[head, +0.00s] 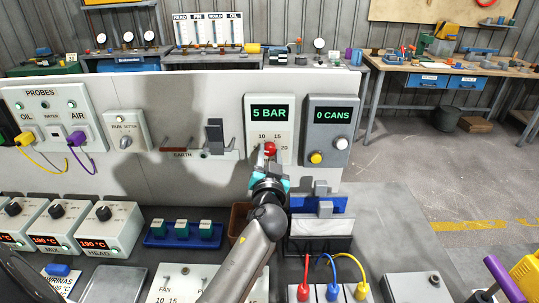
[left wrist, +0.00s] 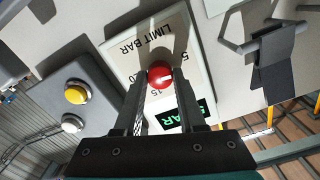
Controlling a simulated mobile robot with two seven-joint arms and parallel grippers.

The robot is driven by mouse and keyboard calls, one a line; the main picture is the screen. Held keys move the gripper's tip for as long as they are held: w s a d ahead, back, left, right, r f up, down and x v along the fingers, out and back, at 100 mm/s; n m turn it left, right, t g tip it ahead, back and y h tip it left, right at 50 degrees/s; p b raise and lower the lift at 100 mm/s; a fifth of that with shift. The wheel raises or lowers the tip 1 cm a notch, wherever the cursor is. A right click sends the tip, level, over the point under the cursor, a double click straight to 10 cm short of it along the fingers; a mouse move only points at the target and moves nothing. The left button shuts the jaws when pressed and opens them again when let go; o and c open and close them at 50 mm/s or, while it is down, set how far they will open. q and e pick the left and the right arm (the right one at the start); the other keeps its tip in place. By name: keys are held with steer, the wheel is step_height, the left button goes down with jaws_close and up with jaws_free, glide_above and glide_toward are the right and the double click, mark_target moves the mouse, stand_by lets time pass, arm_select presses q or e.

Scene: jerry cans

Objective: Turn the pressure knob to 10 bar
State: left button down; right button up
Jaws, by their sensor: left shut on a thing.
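The pressure panel (head: 284,125) is a white plate on the upright board, with a green display reading 5 BAR (head: 269,113) and a printed scale with 10, 15 and 20. Its red knob (head: 270,149) sits below the display. In the left wrist view the red knob (left wrist: 160,76) lies between my finger tips, with LIMIT BAR printed near it. My left gripper (head: 269,158) is shut on the knob, its fingers on either side. The knob's pointer is hard to make out. My right gripper is not in view.
A grey panel (head: 329,132) reading 0 CANS, with a yellow and a white button, is close on the right. Below stand a blue rack (head: 185,233) and coloured cables (head: 333,270).

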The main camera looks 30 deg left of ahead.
arm_select(q)
steer(key=m, duration=0.5)
steer(key=shift+r+p, duration=0.1)
steer(key=shift+p, duration=0.2)
steer(key=shift+m+p, duration=0.5)
steer(key=shift+m, duration=2)
steer(key=c, duration=0.5)
jaws_free()
steer(key=shift+s, duration=0.1)
steer(key=b+v, duration=0.2)
steer(key=v, duration=1.3)
